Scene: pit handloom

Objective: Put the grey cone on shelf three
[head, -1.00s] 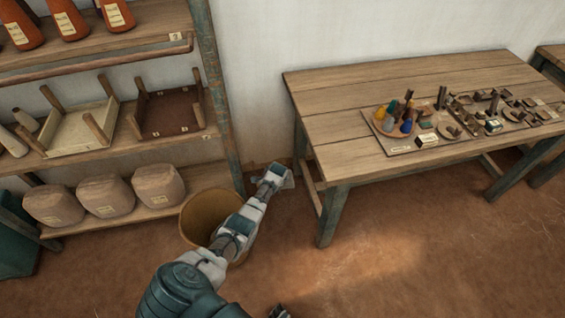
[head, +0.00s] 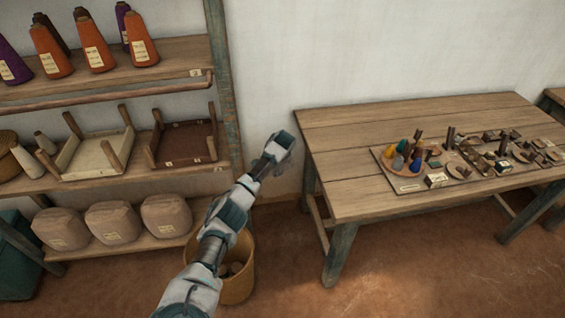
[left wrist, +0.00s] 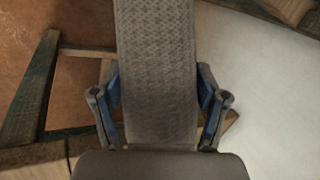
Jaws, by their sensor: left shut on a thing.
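The grey cone (left wrist: 156,70) fills the middle of the left wrist view, with a patterned grey surface. My left gripper (head: 283,145) is shut on it, with a finger on each side. In the head view the gripper is in front of the wall, between the rack and the table; I cannot make out the cone there. A shelf board (head: 190,174) of the rack on the left holds two wooden trays and pale cones. The board above it (head: 170,82) bears a tag that seems to read 2 and holds orange, purple and brown cones. My right gripper is out of view.
The rack's post (head: 226,100) stands left of the gripper. A bin (head: 240,285) is below my arm. Wrapped bundles (head: 113,222) fill the lowest shelf. A table (head: 350,130) with boards of small parts is to the right.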

